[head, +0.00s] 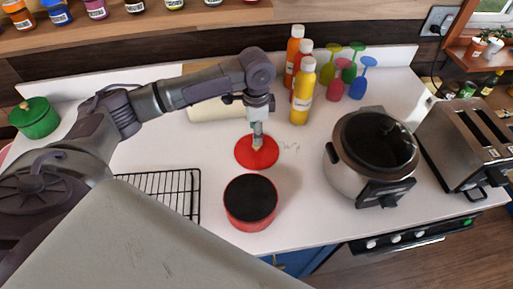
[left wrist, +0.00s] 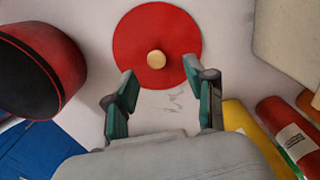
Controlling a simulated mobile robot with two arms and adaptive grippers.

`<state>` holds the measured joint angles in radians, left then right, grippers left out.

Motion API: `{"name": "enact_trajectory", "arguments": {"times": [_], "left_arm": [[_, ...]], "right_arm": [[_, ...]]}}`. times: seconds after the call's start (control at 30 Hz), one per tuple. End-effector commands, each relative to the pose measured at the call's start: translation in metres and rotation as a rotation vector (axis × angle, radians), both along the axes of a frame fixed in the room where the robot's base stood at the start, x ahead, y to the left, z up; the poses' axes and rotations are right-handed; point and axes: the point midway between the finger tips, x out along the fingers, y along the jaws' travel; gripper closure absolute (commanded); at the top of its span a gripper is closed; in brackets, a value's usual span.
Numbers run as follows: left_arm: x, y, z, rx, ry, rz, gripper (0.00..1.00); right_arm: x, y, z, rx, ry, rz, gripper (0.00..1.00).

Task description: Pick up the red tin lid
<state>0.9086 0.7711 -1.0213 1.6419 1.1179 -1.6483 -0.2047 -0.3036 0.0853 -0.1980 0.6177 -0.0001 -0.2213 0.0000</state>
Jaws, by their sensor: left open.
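The red tin lid (head: 248,155) lies flat on the white counter, a round disc with a small pale wooden knob. In the left wrist view the lid (left wrist: 130,35) is just ahead of the fingers, its knob (left wrist: 156,60) roughly between and beyond the tips. My left gripper (head: 257,146) is open and points down above the lid in the head view; its two fingers (left wrist: 160,80) are spread with nothing between them. The red tin (head: 250,218), dark inside, stands open in front of the lid. My right gripper is not in view.
Sauce bottles (head: 302,92) and coloured glasses (head: 357,77) stand behind to the right. A rice cooker (head: 345,170) and a toaster (head: 465,150) stand right. A black wire rack (head: 165,184) lies left, and a green pot (head: 36,121) is at far left.

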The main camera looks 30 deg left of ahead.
Motion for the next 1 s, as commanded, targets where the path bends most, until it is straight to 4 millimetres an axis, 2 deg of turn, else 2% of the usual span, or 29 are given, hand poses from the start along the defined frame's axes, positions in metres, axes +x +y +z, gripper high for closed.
{"name": "enact_trajectory", "arguments": {"times": [0.13,0.23,0.4,0.67,0.9,1.0], "left_arm": [[-0.003,-0.001,-0.013,0.002,0.004,0.0,0.45],[-0.005,-0.003,-0.028,0.002,0.004,0.0,0.45],[-0.004,-0.003,-0.049,0.002,0.001,-0.001,0.45],[-0.004,-0.003,-0.052,0.001,0.0,-0.002,0.47],[-0.003,-0.003,-0.052,0.002,-0.001,-0.002,0.87],[-0.003,-0.003,-0.052,0.002,-0.001,-0.002,1.0]], "right_arm": [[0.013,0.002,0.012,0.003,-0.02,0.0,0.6],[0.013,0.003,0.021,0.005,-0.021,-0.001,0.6],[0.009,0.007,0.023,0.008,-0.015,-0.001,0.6],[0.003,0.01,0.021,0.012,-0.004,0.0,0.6],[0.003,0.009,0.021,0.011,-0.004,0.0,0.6],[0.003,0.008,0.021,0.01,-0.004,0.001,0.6]]}}
